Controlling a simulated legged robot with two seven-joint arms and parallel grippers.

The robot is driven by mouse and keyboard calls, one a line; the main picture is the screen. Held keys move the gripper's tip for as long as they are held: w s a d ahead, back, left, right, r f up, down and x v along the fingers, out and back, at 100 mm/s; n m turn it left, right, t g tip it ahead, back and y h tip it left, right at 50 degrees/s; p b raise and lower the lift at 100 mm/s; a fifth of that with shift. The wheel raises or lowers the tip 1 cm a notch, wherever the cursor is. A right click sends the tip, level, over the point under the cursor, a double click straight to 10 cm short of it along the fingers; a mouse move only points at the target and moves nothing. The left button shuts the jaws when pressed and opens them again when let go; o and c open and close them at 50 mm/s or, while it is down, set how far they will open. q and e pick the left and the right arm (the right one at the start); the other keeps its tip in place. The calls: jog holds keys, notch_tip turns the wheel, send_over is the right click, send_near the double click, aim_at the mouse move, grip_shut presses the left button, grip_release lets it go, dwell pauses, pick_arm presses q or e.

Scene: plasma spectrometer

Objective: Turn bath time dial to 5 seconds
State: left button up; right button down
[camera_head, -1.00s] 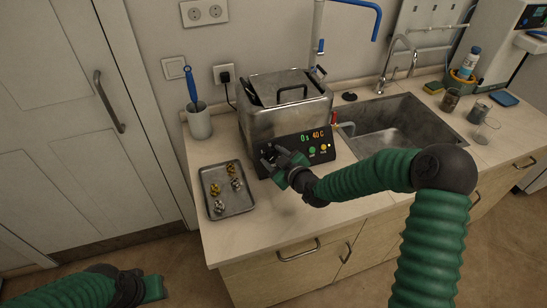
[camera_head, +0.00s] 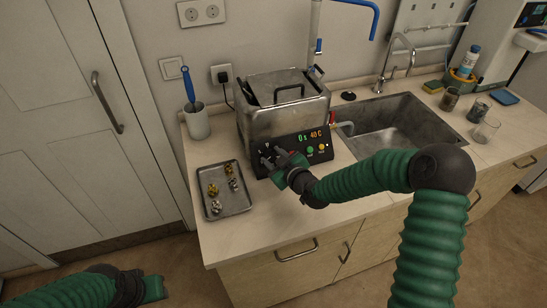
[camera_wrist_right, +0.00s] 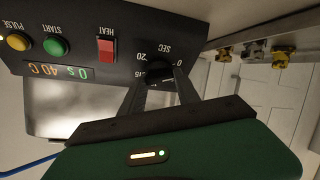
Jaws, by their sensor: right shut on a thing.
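The ultrasonic bath (camera_head: 270,120) is a steel box with a dark front panel on the counter. Its display (camera_head: 310,136) reads 0 s and 40 C, and it also shows upside down in the right wrist view (camera_wrist_right: 58,71). The black time dial (camera_wrist_right: 159,72), marked SEC, sits on the panel with numbers around it. My right gripper (camera_wrist_right: 162,85) is shut on the dial, one finger on each side; in the head view the gripper (camera_head: 272,162) hides the dial. My left gripper (camera_head: 152,288) is at the lower left, away from the bath; its fingers are not clear.
A metal tray (camera_head: 241,208) with several small gold and silver parts lies left of the bath. A red HEAT switch (camera_wrist_right: 106,49) and the green START button (camera_wrist_right: 56,47) are beside the dial. The sink (camera_head: 390,125) is to the right.

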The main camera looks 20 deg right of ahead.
jog(key=m, duration=0.1)
jog(key=f+m, duration=0.1)
jog(key=shift+s+a+m+h+b, duration=0.1)
jog(key=shift+s+m+h+b, duration=0.1)
jog(key=shift+m+h+b, duration=0.1)
jog(key=m+h, duration=0.1)
jog(key=m, duration=0.2)
jog(key=shift+r, duration=0.1)
jog(key=m+h, duration=0.1)
jog(key=m, duration=0.2)
jog(key=shift+b, duration=0.35)
jog(key=shift+a+m+h, duration=0.1)
jog(key=shift+m+h, duration=0.9)
jog(key=shift+m, duration=1.2)
jog(key=c, duration=1.2)
grip_release()
jog(key=o, duration=0.3)
jog(key=shift+w+r, duration=0.15)
jog(key=shift+r, duration=0.15)
